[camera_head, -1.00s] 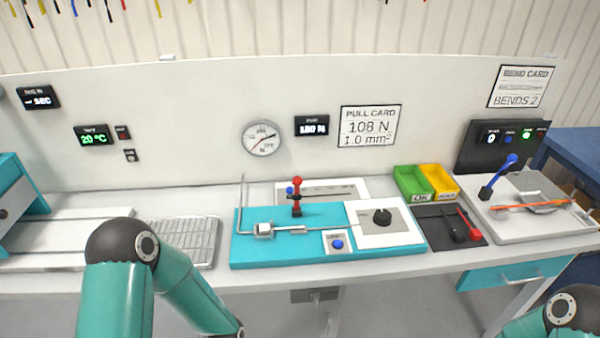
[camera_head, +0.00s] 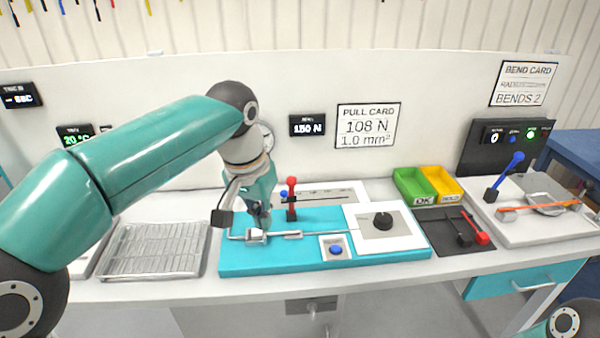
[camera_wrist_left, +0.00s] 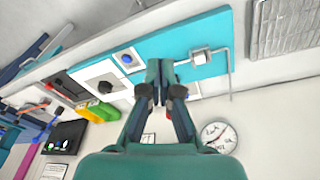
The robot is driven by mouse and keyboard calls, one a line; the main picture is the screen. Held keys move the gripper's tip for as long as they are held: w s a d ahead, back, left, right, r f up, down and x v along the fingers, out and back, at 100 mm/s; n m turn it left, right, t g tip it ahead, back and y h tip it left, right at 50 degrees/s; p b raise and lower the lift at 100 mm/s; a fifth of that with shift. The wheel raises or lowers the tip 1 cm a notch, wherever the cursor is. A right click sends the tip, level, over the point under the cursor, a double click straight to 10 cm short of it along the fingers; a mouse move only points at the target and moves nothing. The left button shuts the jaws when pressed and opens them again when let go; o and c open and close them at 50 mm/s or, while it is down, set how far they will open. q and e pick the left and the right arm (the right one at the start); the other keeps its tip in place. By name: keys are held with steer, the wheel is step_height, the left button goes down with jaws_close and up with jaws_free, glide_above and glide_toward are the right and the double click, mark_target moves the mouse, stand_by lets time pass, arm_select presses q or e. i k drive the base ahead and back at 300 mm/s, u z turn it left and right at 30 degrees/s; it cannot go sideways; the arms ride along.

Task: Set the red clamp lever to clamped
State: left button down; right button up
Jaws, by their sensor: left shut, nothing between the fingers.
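The red clamp lever (camera_head: 291,199) stands upright on the turquoise pull-test base (camera_head: 275,266), its red knob on top. My left gripper (camera_head: 262,222) is shut and empty, pointing down just left of the lever, near the small metal clamp block (camera_head: 256,236). A gap shows between gripper and lever in the head view. In the left wrist view my shut fingers (camera_wrist_left: 160,68) lie over the turquoise base, and the clamp block (camera_wrist_left: 203,56) shows beside them. My right gripper is out of view.
A blue button (camera_head: 336,250) and a black knob (camera_head: 383,221) sit on the base. Green (camera_head: 413,186) and yellow bins (camera_head: 443,184) stand to the right, before the bending station (camera_head: 545,228). A wire rack (camera_head: 155,250) lies to the left. The dial gauge (camera_wrist_left: 220,137) is on the wall.

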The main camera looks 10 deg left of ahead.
mark_target(291, 181)
steer(key=i, duration=0.9)
